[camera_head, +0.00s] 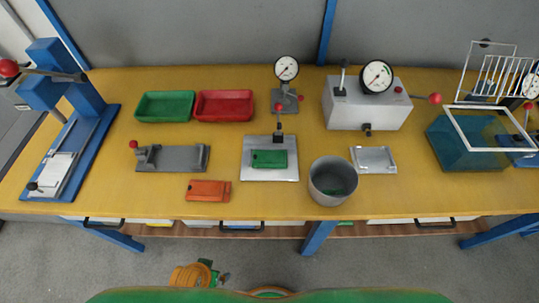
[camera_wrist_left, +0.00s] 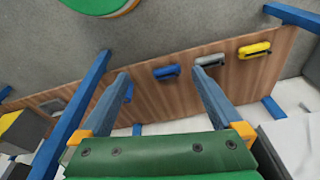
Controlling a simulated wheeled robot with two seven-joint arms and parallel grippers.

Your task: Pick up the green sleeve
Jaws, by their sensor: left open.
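A green block-shaped piece (camera_head: 269,159), which looks like the green sleeve, lies flat on a silver plate (camera_head: 256,175) at the middle of the yellow bench. My right gripper is not in view.
An orange block (camera_head: 208,190) lies near the bench's front edge. Green (camera_head: 165,106) and red (camera_head: 224,105) trays stand behind. A blue press (camera_head: 85,125) is left, a blue tank (camera_head: 470,145) right. The shelf holds blue (camera_wrist_left: 167,72), grey (camera_wrist_left: 209,61) and yellow (camera_wrist_left: 254,50) pieces.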

